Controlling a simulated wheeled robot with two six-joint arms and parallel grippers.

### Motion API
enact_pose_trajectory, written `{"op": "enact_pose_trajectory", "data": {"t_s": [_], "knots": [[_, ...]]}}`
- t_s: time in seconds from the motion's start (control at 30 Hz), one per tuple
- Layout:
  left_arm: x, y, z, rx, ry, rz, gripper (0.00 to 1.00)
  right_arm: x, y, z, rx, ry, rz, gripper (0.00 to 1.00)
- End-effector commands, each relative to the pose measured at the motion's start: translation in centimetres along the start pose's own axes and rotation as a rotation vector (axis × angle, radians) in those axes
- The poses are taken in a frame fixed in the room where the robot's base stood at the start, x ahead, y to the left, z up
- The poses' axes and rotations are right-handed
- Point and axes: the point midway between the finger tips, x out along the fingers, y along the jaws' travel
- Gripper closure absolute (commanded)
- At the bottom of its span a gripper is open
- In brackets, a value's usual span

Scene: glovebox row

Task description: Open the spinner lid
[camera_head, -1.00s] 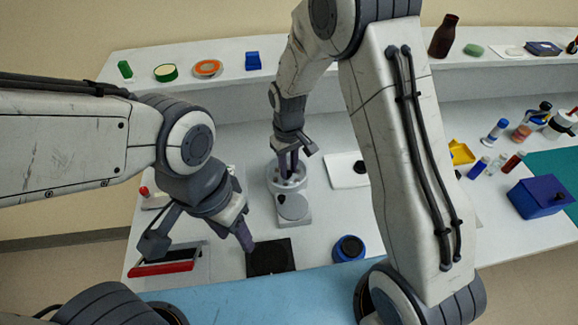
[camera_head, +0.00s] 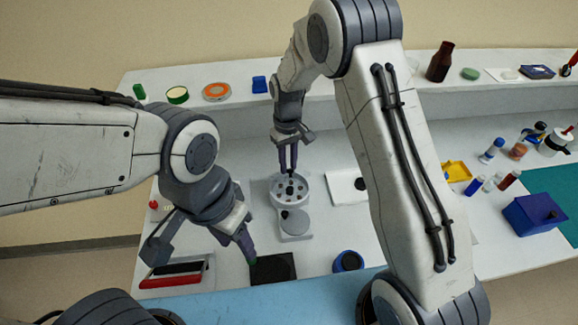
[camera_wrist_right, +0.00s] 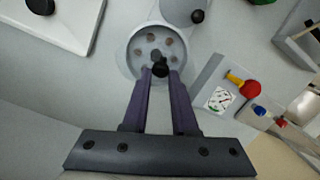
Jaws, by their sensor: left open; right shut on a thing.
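The spinner (camera_head: 277,203) is a pale round drum with a holed rotor inside, on a base with a grey disc (camera_head: 294,222) in front. It also shows in the right wrist view (camera_wrist_right: 128,60). My right gripper (camera_head: 289,170) points down just above the drum. Its purple fingers are closed on a small black knob (camera_wrist_right: 160,68), over the rotor's middle. The rotor holes show below it; whether a clear lid hangs from the knob I cannot tell. My left gripper (camera_head: 200,243) is open and empty, with its fingers wide apart to the front left of the spinner.
A white plate with a black knob (camera_head: 345,194) lies right of the spinner. A black square pad (camera_head: 272,268), a red-edged tray (camera_head: 176,280) and a blue round pot (camera_head: 348,261) are in front. A blue box (camera_head: 530,218) stands at the right. The back shelf holds small items.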

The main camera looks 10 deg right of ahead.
Motion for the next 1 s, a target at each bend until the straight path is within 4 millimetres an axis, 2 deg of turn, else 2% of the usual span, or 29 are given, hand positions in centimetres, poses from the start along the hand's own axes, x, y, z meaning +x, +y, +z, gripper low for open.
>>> {"op": "enact_pose_trajectory", "data": {"t_s": [0.03, 0.47, 0.5, 0.57, 0.87, 1.0], "knots": [[0.0, 0.0, 0.0, 0.000, 0.000, 0.000, 0.50, -0.1, 0.7, -0.4, 0.000, 0.015, 0.010, 1.00], [0.0, 0.0, 0.0, 0.000, 0.000, 0.000, 0.50, 0.0, 0.7, -0.5, 0.000, 0.012, 0.010, 1.00], [0.0, 0.0, 0.0, 0.000, 0.000, 0.000, 0.50, 0.0, 0.7, -0.5, -0.001, 0.012, 0.010, 0.63], [0.0, 0.0, 0.0, 0.000, 0.000, 0.000, 0.50, 0.0, 0.7, -0.4, -0.001, 0.010, 0.010, 0.44], [0.0, 0.0, 0.0, 0.000, 0.000, 0.000, 0.50, -0.1, 0.2, -0.4, -0.005, 0.006, 0.007, 0.44], [0.4, 0.0, 0.0, 0.000, 0.000, 0.000, 0.50, -1.0, 0.2, -0.5, -0.004, 0.009, 0.007, 0.44]]}}
